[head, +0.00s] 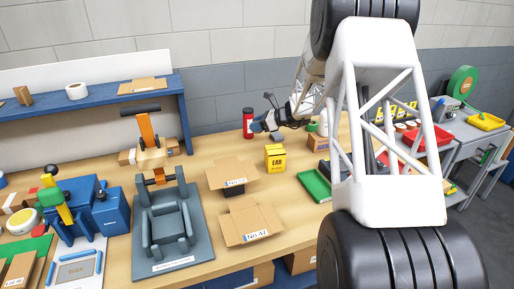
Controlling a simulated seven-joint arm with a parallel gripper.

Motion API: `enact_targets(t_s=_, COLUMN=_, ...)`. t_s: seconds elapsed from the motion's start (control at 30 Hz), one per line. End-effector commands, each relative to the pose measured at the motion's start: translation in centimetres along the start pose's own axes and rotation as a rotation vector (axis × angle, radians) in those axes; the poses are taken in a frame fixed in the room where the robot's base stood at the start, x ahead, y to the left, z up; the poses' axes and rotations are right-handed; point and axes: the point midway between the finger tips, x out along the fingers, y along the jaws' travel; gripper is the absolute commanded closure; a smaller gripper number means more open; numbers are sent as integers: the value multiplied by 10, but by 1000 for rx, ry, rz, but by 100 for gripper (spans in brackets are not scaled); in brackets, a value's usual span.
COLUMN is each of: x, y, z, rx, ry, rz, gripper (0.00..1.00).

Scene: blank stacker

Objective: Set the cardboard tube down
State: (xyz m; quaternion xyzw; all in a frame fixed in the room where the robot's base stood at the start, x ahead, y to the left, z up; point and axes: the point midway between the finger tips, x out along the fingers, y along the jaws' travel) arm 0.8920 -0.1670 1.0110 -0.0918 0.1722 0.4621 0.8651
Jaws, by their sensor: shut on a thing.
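A red upright cylinder with a pale band (248,118), which I take to be the cardboard tube, is at the back of the wooden bench (220,155). My gripper (256,126) reaches it from the right and is shut on it. The fingers are small in the head view and their contact with the tube is hard to make out. The tube's lower end is near the back edge of the bench top. I cannot tell whether it touches the bench.
A yellow box (275,155) stands to the front right of the tube. Two open cartons (232,175) (247,223) lie nearer. A grey press-like fixture (167,225) with an orange lever is at the left. A green tray (314,186) is at the right. Bare wood surrounds the cartons.

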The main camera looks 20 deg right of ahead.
Motion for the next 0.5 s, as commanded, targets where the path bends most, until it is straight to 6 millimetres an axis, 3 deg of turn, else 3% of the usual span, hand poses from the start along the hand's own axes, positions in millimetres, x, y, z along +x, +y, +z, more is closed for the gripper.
enact_targets(t_s=0.3, x=16, y=0, z=-39, rx=1, ry=0, rz=1, gripper=76)
enact_targets(t_s=0.5, x=21, y=0, z=-50, rx=0, ry=0, rz=0, gripper=76)
